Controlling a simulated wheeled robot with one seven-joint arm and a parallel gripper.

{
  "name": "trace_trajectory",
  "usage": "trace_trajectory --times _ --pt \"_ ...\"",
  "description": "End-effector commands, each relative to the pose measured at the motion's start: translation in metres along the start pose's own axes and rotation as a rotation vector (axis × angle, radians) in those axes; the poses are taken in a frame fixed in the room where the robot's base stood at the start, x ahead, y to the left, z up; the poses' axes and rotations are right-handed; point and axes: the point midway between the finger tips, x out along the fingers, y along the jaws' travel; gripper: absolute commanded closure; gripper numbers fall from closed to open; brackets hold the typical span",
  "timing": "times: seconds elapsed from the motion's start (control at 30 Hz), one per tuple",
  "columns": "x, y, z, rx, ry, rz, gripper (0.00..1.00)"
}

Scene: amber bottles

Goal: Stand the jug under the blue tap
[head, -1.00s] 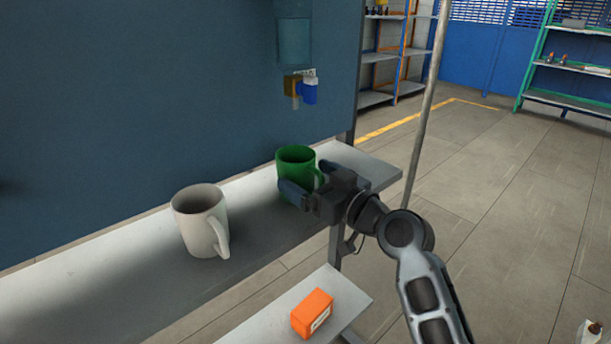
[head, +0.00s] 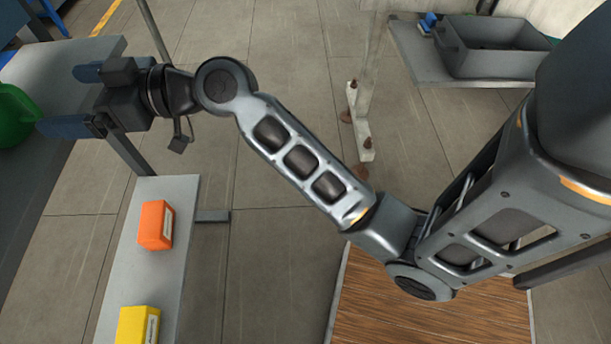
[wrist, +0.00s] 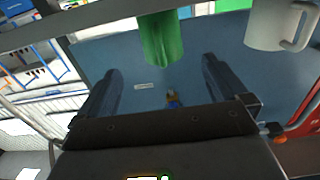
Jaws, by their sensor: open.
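The green jug (head: 14,115) stands on the shelf at the left edge of the head view, mostly cut off. It also shows upside down in the wrist view (wrist: 162,38), where the picture is inverted. My gripper (head: 72,100) is open and empty, with its fingers pointing at the jug; the jug appears beyond the fingertips in the wrist view. The blue tap (wrist: 172,100) shows small against the blue panel, nearly in line with the jug. Whether the jug is exactly beneath it cannot be told. A white mug (wrist: 268,28) stands to the right in the wrist view.
The grey shelf (head: 50,85) bears the jug. A lower bench (head: 150,215) holds an orange box (head: 155,225) and a yellow box (head: 137,325). A grey bin (head: 490,45) sits on a far table at the right.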

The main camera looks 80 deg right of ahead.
Motion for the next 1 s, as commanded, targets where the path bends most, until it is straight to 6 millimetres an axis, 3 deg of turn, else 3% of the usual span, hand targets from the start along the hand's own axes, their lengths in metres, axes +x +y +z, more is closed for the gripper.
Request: trace_trajectory --times 0.17,0.3,0.5,0.73,1.0 --pt "-0.032 -0.013 0.047 0.049 -0.069 0.077 0.0" --pt "-0.08 -0.03 0.091 0.085 -0.135 0.171 0.0" --pt "-0.154 -0.057 0.129 0.1 -0.202 0.278 0.0" --pt "-0.242 -0.091 0.14 0.081 -0.246 0.343 0.0" --pt "-0.324 -0.132 0.117 0.047 -0.264 0.332 0.0"
